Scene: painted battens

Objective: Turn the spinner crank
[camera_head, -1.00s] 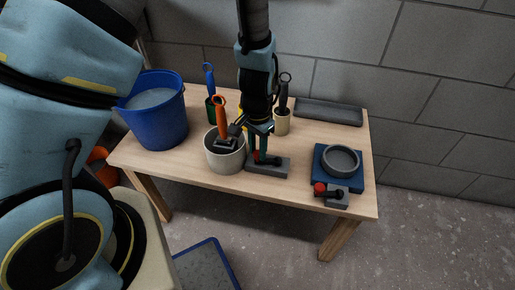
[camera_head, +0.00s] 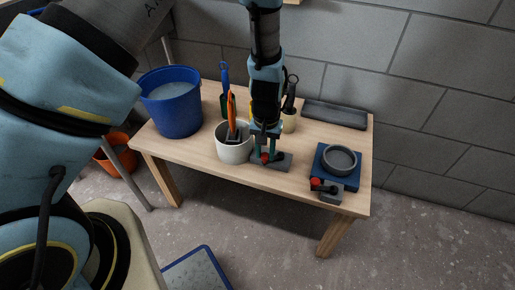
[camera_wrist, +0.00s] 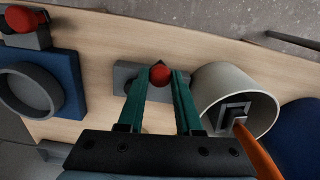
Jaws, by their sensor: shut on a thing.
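My gripper (camera_head: 266,152) points down at the front of the table, in the middle. In the wrist view its two teal fingers stand either side of a red knob (camera_wrist: 160,74), shut on it. The knob belongs to a crank on a flat grey base (camera_head: 285,160), beside a white bucket (camera_head: 235,153); the base also shows in the wrist view (camera_wrist: 122,72). The crank arm is mostly hidden by the fingers. An orange-handled tool (camera_head: 231,108) stands in the white bucket, close to the gripper. I cannot tell which part is the spinner.
A second red-knobbed crank (camera_head: 317,184) sits at the right beside a blue plate (camera_head: 320,162) with a grey ring (camera_head: 340,160). A large blue bucket (camera_head: 173,108) stands left. Behind are a dark-handled tool (camera_head: 290,90) in a cream cup and a grey tray (camera_head: 335,115).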

